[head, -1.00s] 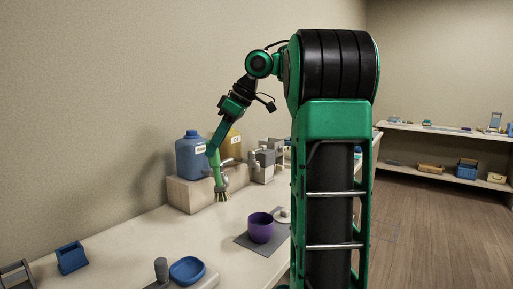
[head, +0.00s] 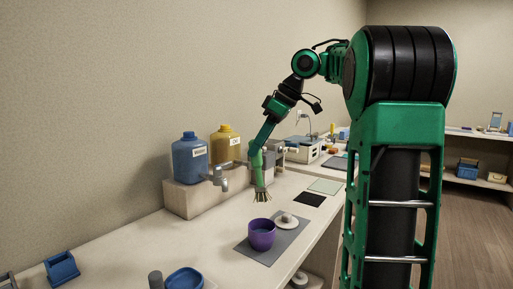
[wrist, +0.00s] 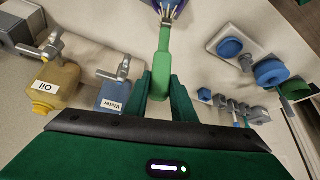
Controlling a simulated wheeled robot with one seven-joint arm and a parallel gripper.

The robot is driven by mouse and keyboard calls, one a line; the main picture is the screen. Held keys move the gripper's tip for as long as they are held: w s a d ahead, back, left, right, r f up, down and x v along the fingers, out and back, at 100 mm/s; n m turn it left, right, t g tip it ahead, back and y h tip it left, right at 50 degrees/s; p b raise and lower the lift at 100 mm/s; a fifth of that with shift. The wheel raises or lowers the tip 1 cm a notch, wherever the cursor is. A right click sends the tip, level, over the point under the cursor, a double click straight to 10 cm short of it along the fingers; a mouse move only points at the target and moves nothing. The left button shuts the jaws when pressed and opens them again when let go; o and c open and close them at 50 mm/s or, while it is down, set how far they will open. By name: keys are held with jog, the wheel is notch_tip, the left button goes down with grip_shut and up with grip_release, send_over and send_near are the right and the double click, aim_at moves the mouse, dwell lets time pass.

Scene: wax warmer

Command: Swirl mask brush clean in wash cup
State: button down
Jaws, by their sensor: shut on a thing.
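A green-handled mask brush (head: 260,187) with tan bristles points down from my gripper (head: 256,158). In the wrist view my gripper (wrist: 163,90) is shut on the handle of the brush (wrist: 165,58). A purple cup (head: 262,238) stands upright on a grey mat (head: 285,248), beside a small whitish lid-like piece (head: 287,220). In the head view the bristles hang above and behind the cup's rim, apart from it. A little of the purple cup (wrist: 183,12) shows behind the bristles at the top of the wrist view.
A blue bottle (head: 189,160) and a yellow bottle (head: 225,145) with taps stand on a raised block (head: 192,200) by the wall. A blue dish (head: 185,279) is at the near left. Dark (head: 309,199) and pale (head: 325,186) flat squares lie farther along the counter.

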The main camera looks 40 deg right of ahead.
aim_at(260, 185)
jog(key=shift+f, duration=0.1)
jog(key=shift+f, duration=6.85)
